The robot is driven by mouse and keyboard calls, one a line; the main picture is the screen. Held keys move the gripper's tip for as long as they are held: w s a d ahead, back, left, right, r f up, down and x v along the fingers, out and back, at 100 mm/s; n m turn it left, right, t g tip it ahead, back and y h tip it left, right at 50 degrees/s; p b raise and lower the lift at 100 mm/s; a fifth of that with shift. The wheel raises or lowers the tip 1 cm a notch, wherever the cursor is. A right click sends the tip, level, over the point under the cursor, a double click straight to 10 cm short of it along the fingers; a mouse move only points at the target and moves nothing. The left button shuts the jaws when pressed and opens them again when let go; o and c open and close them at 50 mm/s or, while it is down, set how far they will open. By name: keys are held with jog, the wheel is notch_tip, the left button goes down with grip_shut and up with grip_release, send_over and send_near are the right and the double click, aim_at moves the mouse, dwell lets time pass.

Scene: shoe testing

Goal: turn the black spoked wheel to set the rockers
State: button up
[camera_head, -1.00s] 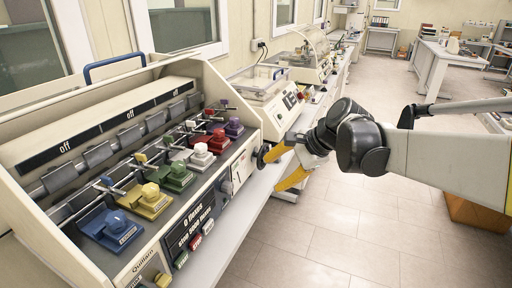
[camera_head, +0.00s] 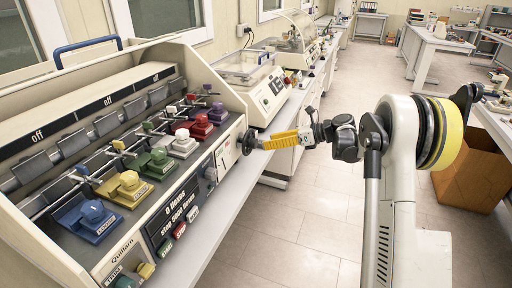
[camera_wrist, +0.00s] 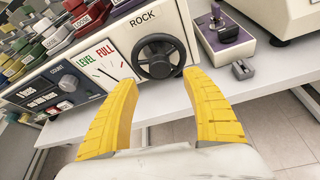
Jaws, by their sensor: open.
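The black spoked wheel (camera_head: 249,142) sits on the right end of the cream flexing machine (camera_head: 215,92). In the wrist view the wheel (camera_wrist: 160,57) is below the word ROCK, facing me. My gripper (camera_head: 266,142) has yellow fingers and is close in front of the wheel. In the wrist view my gripper (camera_wrist: 160,80) is open, with one finger to each side of the wheel's lower part. I cannot tell whether they touch its rim. Coloured rocker blocks, such as the blue one (camera_head: 92,215) and the green one (camera_head: 150,161), stand in a row on the machine.
A LEVEL/FULL gauge (camera_wrist: 105,60) is left of the wheel. A small purple-topped device (camera_wrist: 222,34) stands on the bench to its right. Another bench machine (camera_head: 262,88) is beyond the wheel. Open floor lies right of the bench, with an orange bin (camera_head: 470,175) farther right.

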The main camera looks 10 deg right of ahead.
aim_at(256, 144)
jog(key=b+x, duration=0.1)
jog(key=x, duration=0.5)
jog(key=c, duration=1.2)
